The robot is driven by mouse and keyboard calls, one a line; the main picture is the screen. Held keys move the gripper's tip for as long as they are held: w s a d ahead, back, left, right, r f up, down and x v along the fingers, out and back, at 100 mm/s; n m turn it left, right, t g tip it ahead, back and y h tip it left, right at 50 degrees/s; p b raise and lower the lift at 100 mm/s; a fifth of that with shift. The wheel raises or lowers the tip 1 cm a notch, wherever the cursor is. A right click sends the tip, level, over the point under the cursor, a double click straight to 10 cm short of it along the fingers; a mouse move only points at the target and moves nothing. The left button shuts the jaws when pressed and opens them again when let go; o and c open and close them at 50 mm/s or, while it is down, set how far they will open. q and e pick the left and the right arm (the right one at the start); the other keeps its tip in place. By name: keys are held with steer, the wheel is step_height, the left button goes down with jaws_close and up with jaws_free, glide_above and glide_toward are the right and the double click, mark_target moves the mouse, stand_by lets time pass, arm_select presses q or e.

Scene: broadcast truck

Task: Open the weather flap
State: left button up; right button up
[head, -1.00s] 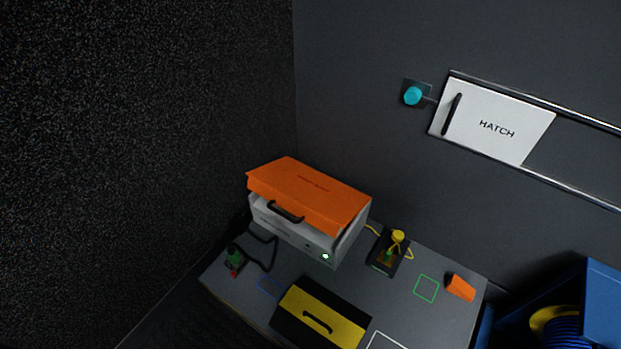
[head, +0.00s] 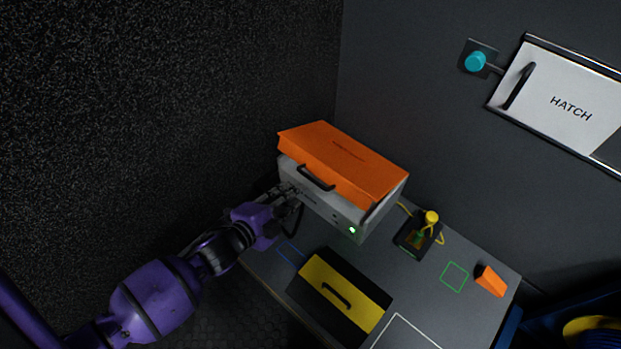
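The orange flap (head: 345,162), which I take as the weather flap, covers the top of a grey box (head: 322,210) on the table. It has a black handle (head: 316,178) on its front edge and looks down, with its front edge overhanging the box. A green light (head: 352,230) glows low on the box front. My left gripper (head: 284,196) is at the box's left front corner, below and left of the handle. Its dark fingers are small and blend with the background, so their opening and any contact are unclear. My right gripper is out of view.
A yellow-and-black case (head: 342,290) lies in front of the box on the table (head: 400,290). A yellow-topped device (head: 420,235) and an orange block (head: 491,281) are to the right. A white HATCH panel (head: 560,100) and a cyan knob (head: 475,62) are on the wall.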

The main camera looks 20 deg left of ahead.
mark_target(309, 177)
arm_select(q)
steer(key=w+m, duration=0.2)
steer(key=w+d+f+m+h+b, duration=0.1)
steer(key=w+m, duration=0.1)
steer(key=w, duration=0.1)
steer(key=w+m+b, duration=0.1)
steer(key=w+m, duration=0.1)
steer(key=w, duration=0.1)
steer(key=shift+w+d+f+t+h, duration=0.25)
steer(key=shift+t+h, duration=0.05)
steer(key=shift+w+d+b, duration=0.15)
steer(key=shift+w+b, duration=0.2)
steer(key=shift+w, duration=0.05)
jaws_close()
